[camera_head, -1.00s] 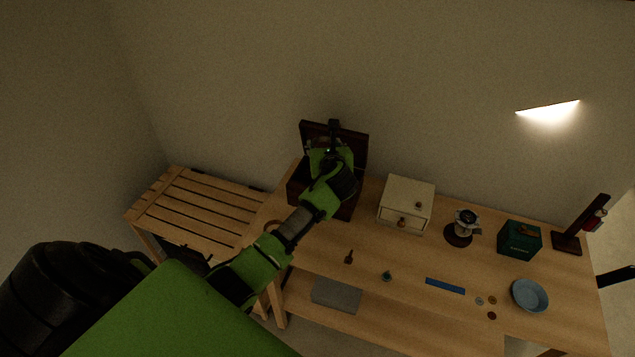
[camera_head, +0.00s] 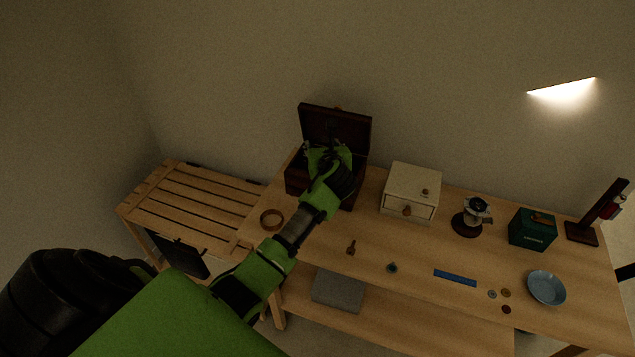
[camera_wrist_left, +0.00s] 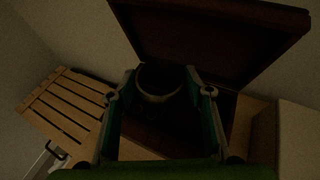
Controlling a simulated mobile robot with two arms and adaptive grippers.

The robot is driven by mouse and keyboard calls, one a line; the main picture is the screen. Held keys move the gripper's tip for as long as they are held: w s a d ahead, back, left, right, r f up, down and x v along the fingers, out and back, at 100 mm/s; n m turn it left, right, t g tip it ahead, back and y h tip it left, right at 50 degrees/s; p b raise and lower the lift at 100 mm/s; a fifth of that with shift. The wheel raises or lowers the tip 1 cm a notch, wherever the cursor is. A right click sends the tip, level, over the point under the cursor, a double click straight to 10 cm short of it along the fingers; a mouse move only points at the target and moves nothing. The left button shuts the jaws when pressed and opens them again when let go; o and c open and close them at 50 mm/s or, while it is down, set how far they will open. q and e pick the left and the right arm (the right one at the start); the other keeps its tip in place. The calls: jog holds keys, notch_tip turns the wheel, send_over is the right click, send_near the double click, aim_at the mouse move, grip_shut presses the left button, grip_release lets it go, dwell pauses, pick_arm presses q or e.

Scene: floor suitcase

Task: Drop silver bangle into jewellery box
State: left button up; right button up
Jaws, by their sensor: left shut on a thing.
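The jewellery box (camera_head: 335,128) is dark wood and stands at the back left of the table with its lid raised. In the left wrist view its open lid (camera_wrist_left: 215,35) fills the top. My left gripper (camera_head: 327,150) is over the box opening, in front of the lid. In the left wrist view the left gripper (camera_wrist_left: 160,95) is shut on the silver bangle (camera_wrist_left: 160,82), a ring held upright between the fingertips above the dark box interior. The right gripper is not clearly seen.
A cream drawer box (camera_head: 411,190) stands just right of the jewellery box. A brown ring (camera_head: 271,219) lies to the left front. A dark green box (camera_head: 532,229), a blue bowl (camera_head: 546,288) and a slatted bench (camera_head: 195,205) are farther off.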

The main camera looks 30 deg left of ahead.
pick_arm(q)
jog(key=o, duration=1.1)
jog(key=v, duration=1.2)
